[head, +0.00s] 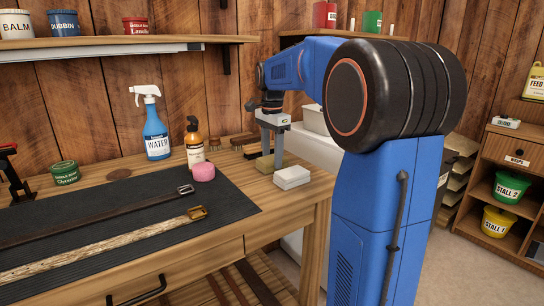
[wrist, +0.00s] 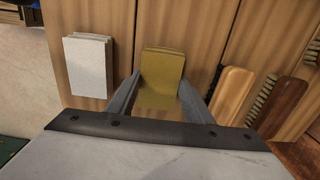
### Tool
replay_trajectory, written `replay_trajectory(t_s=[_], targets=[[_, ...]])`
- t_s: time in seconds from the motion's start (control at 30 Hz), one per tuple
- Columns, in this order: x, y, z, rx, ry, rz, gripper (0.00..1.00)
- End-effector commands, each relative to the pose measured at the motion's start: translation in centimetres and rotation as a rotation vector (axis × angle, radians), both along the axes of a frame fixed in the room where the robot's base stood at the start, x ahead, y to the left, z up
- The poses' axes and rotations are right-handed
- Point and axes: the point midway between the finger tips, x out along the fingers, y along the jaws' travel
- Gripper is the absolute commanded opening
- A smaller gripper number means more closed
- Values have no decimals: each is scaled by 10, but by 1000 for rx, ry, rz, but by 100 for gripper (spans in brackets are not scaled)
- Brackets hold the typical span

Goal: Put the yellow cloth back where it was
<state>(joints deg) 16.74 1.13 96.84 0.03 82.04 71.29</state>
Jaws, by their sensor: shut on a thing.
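The yellow cloth (wrist: 162,68) is a folded olive-yellow pad in the wrist view, lying between my two fingers. It also shows in the head view (head: 264,165), at the workbench's right end, partly hidden by my gripper and a white folded cloth. My gripper (head: 271,160) points down at the bench and is shut on the yellow cloth. The gripper in the wrist view (wrist: 165,103) has a finger on each side of the cloth. The cloth is at or very near the bench top; I cannot tell whether it touches.
The white folded cloth (head: 292,177) lies beside the yellow one, near the bench's right edge. Wooden brushes (wrist: 232,92) lie on the other side. A pink sponge (head: 203,172), an amber bottle (head: 194,146) and a blue spray bottle (head: 156,134) stand further left. A dark mat (head: 120,205) holds straps.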

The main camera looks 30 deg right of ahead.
Motion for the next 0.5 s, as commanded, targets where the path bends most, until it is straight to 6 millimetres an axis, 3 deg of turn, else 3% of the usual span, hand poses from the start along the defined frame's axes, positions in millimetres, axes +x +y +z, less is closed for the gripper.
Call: replay_trajectory(t_s=[0.17, 0.2, 0.27, 0.5], targets=[[0, 0, -2, 0, 0, 0, 21], [0, 0, -3, 0, 0, 0, 51], [0, 0, -2, 0, 0, 0, 65], [0, 0, -2, 0, 0, 0, 65]])
